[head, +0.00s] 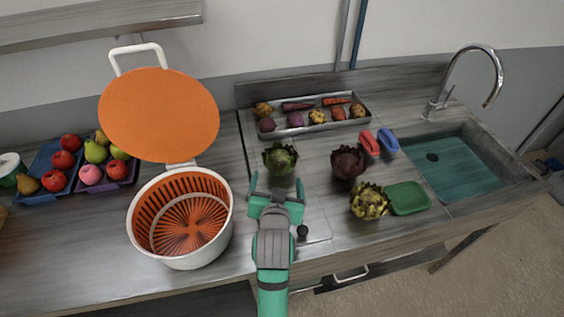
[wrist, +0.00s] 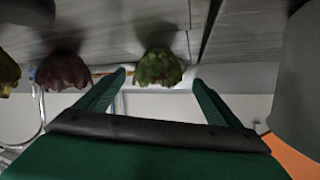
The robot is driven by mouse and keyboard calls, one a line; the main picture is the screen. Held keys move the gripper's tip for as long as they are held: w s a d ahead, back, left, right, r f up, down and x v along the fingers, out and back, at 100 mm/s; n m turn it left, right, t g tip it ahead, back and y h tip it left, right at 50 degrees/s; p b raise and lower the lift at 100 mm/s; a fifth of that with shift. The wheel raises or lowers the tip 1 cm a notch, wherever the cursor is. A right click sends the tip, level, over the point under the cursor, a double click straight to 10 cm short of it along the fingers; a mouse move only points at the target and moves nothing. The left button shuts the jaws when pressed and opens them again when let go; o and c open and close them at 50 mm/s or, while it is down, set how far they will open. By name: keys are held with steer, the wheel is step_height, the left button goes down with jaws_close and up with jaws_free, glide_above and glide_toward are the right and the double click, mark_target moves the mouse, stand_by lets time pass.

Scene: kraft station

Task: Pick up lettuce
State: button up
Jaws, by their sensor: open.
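A green leafy head that looks like the lettuce (head: 280,158) sits on the counter just beyond my gripper (head: 277,182). It also shows in the wrist view (wrist: 160,67), between and beyond the two fingertips. My gripper is open and empty, its fingers pointing toward the lettuce. I see no clear contact between them.
A dark red leafy head (head: 348,161) and a yellow-green one (head: 369,201) sit to the right, beside a green dish (head: 408,198). A white and orange spinner basket (head: 180,222) stands close on the left. A vegetable tray (head: 345,124) lies behind; a sink (head: 455,172) is at right.

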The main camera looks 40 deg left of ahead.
mark_target(280, 170)
steer(key=shift+d+x, duration=0.2)
steer(key=shift+x, duration=4.15)
steer(key=shift+w+f, duration=0.1)
steer(key=c, duration=1.2)
